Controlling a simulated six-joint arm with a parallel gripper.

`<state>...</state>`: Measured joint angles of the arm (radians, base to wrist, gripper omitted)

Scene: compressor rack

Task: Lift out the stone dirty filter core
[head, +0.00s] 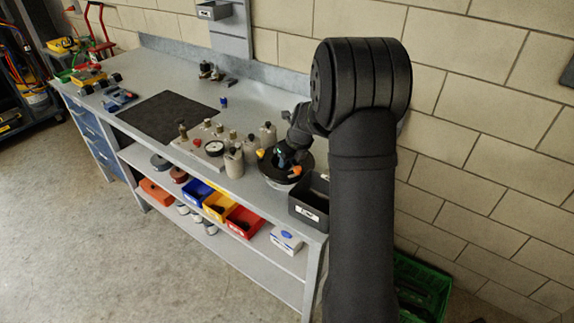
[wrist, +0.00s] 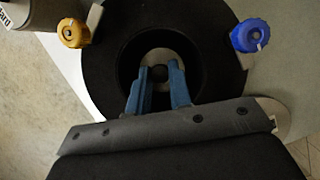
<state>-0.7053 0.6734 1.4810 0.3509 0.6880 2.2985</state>
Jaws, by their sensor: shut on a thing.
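The black round filter housing (wrist: 107,50) fills the upper middle of the wrist view, with a deep round opening. Down inside it is the stone-coloured top of the filter core (wrist: 158,55), with a small dark knob at its centre. My gripper (wrist: 158,70) reaches into the opening with its blue fingers on either side of the knob, shut on the core. The core's lower part is hidden inside the housing. In the head view the housing (head: 272,171) stands at the bench's right end, partly covered by my gripper and wrist.
A yellow knob (wrist: 73,33) and a blue knob (wrist: 250,35) flank the housing. Several grey canisters (head: 233,162) and a dial gauge (head: 214,148) stand left of it. A dark open bin (head: 310,207) sits close by at the right. A black mat (head: 165,115) lies clear on the bench.

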